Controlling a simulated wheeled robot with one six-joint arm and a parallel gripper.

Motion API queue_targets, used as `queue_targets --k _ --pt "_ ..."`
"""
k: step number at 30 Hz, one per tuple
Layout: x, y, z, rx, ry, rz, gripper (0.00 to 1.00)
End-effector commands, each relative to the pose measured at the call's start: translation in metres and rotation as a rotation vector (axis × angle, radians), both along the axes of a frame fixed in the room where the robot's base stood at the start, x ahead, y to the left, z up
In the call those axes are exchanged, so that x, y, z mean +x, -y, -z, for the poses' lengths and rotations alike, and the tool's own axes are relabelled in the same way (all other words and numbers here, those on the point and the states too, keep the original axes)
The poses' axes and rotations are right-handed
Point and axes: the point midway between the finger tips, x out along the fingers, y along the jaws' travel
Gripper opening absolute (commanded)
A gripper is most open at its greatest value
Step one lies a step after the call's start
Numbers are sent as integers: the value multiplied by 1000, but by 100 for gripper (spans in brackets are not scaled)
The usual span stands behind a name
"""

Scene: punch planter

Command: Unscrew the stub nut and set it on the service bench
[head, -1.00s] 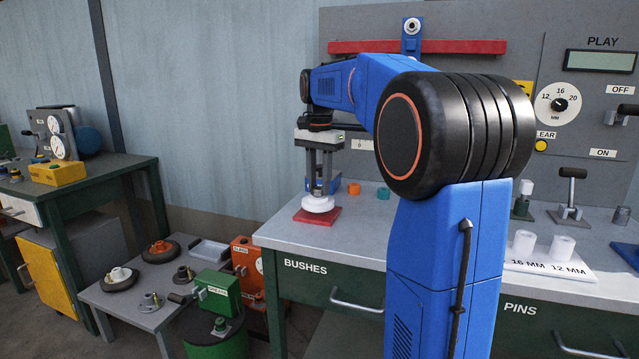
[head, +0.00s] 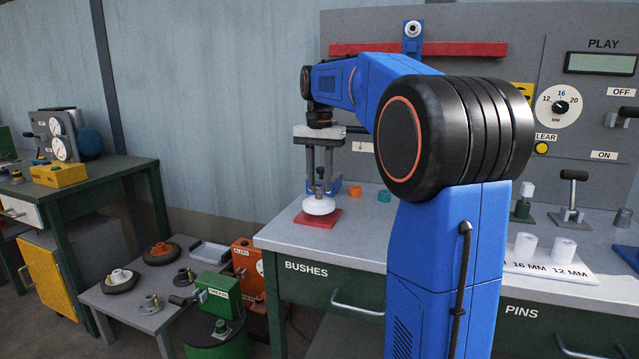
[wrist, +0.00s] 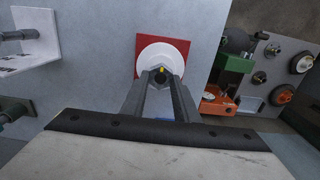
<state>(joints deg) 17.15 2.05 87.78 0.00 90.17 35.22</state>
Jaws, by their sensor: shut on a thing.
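A white round disc (head: 319,206) lies on a red square pad (head: 331,218) at the bench's left end. It also shows in the wrist view (wrist: 160,53). My gripper (head: 320,184) points down just above the disc. In the wrist view its fingertips (wrist: 160,77) close on a small dark piece with a yellow mark, which I take for the stub nut (wrist: 160,80). A small dark stem (head: 319,189) shows between the fingers and the disc. I cannot tell whether nut and stem are apart. The service bench (head: 285,238) is the grey-topped one marked BUSHES and PINS.
An orange ring (head: 354,190) and a teal ring (head: 384,196) stand right of the pad. White bushes (head: 525,246) stand on a labelled plate at right. A low table (head: 133,310) with wheels and a green box (head: 213,294) is at left. My arm hides the bench's middle.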

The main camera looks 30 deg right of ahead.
Motion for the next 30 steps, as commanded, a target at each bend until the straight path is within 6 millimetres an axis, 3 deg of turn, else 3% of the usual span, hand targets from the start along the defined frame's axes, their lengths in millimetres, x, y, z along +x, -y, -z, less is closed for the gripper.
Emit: queue_targets --k 21,30 --pt "0 0 -23 0 1 0 1" --pt "0 0 -24 0 0 1 1"
